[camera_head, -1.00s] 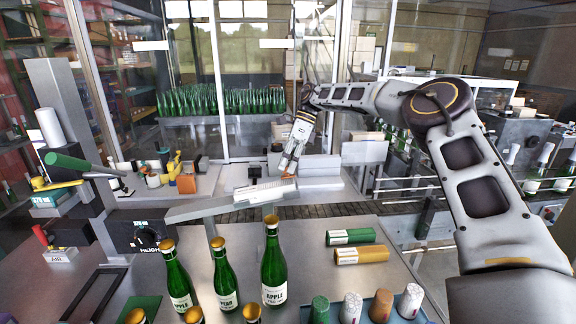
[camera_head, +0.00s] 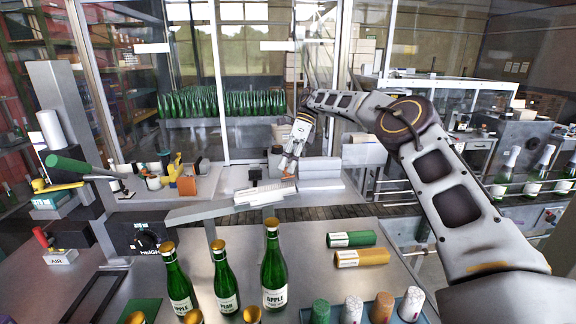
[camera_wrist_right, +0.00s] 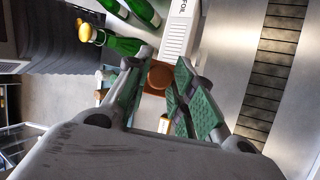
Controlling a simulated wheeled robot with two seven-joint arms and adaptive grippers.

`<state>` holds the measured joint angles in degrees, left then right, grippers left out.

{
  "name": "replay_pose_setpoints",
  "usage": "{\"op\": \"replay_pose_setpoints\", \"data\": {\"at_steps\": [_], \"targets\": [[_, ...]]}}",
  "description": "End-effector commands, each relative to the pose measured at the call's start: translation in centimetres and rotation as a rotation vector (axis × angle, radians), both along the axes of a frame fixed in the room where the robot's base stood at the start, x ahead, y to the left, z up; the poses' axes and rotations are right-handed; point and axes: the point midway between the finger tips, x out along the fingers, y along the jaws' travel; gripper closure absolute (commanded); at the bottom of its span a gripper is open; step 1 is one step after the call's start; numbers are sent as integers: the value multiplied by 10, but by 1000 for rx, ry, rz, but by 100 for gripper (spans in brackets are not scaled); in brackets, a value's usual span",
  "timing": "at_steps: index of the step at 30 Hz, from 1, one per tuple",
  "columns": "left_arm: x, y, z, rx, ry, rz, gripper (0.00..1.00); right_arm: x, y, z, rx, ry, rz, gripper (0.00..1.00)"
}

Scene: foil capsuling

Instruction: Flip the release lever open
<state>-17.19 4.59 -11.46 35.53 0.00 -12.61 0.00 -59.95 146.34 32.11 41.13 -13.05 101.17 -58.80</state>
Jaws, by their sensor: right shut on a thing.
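My right gripper (camera_head: 288,168) is above the back of the bench, near the white foil-labelled box (camera_head: 265,193). In the right wrist view the gripper (camera_wrist_right: 160,95) has its green-padded fingers on either side of a brown round-ended piece (camera_wrist_right: 160,76) and is shut on it. The foil-labelled box also shows there (camera_wrist_right: 181,32), beyond the brown piece. At the left station are a green-handled bar (camera_head: 70,163), a yellow lever-like part (camera_head: 55,187) and a red handle (camera_head: 40,237) on an air box. I cannot tell which is the release lever. My left gripper is out of view.
Green bottles (camera_head: 273,267) stand at the front of the bench. A green roll (camera_head: 351,239) and a yellow roll (camera_head: 362,258) lie to their right. A tray of capsules (camera_head: 308,312) is at the front right. The metal bench between rolls and bottles is clear.

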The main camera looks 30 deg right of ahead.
Motion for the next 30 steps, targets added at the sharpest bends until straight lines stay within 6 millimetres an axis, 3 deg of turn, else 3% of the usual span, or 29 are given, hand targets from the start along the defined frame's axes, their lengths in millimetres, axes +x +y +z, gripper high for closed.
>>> {"op": "replay_pose_setpoints", "data": {"at_steps": [3,4,9,30], "targets": [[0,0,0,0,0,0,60,0,0,0,1,0,0,100],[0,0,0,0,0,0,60,0,0,0,0,0,0,74],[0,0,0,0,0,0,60,0,0,0,0,0,0,54],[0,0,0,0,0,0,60,-1,0,0,-6,-12,2,54]]}}
